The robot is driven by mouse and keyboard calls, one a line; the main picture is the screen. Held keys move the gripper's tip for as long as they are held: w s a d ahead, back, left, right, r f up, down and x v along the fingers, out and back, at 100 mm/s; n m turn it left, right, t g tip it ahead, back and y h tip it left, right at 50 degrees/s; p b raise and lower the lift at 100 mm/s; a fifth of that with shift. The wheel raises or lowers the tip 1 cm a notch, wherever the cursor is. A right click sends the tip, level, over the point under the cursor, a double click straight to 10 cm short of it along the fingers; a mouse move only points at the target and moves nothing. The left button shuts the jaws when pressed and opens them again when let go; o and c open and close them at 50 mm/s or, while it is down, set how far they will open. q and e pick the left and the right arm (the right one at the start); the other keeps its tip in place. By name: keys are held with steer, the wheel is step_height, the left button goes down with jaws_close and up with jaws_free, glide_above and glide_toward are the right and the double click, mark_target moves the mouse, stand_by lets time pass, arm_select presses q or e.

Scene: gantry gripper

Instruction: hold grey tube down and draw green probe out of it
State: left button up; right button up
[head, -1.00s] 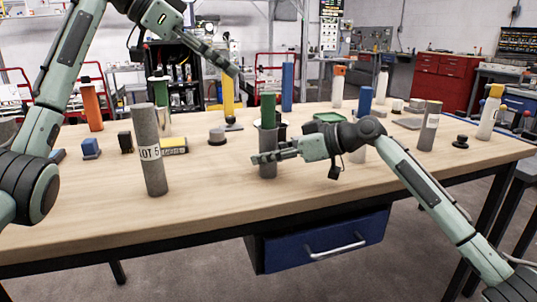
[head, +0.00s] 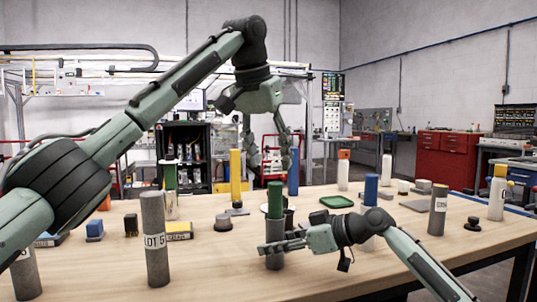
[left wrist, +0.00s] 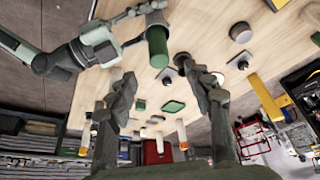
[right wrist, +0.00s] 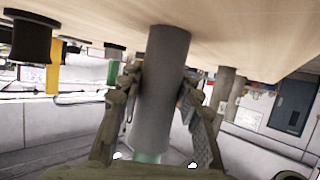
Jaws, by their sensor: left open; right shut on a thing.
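The grey tube (head: 274,238) stands upright on the wooden table, with the green probe (head: 275,200) sticking up out of its top. My right gripper (head: 268,247) is shut around the lower part of the tube; the right wrist view shows its fingers on both sides of the grey tube (right wrist: 162,85). My left gripper (head: 270,160) is open and empty, pointing down above the probe and apart from it. In the left wrist view, the green probe (left wrist: 158,45) lies beyond the open left fingers (left wrist: 163,90).
A grey cylinder with a lot label (head: 154,240) stands to the left. A yellow block (head: 235,178), a blue post (head: 293,172) and a dark green tray (head: 336,202) are behind the tube. Another labelled grey cylinder (head: 438,210) stands at right. The front table is mostly clear.

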mark_target(278, 184)
arm_select(q)
steer(key=x, duration=1.1)
steer(key=shift+f, duration=0.25)
steer(key=shift+c, duration=0.2)
jaws_close()
steer(key=shift+r, duration=0.1)
steer(key=shift+r, duration=1.5)
arm_select(e)
steer(key=shift+f, duration=0.15)
arm_select(q)
steer(key=shift+r, duration=0.2)
steer(key=shift+r, duration=1.35)
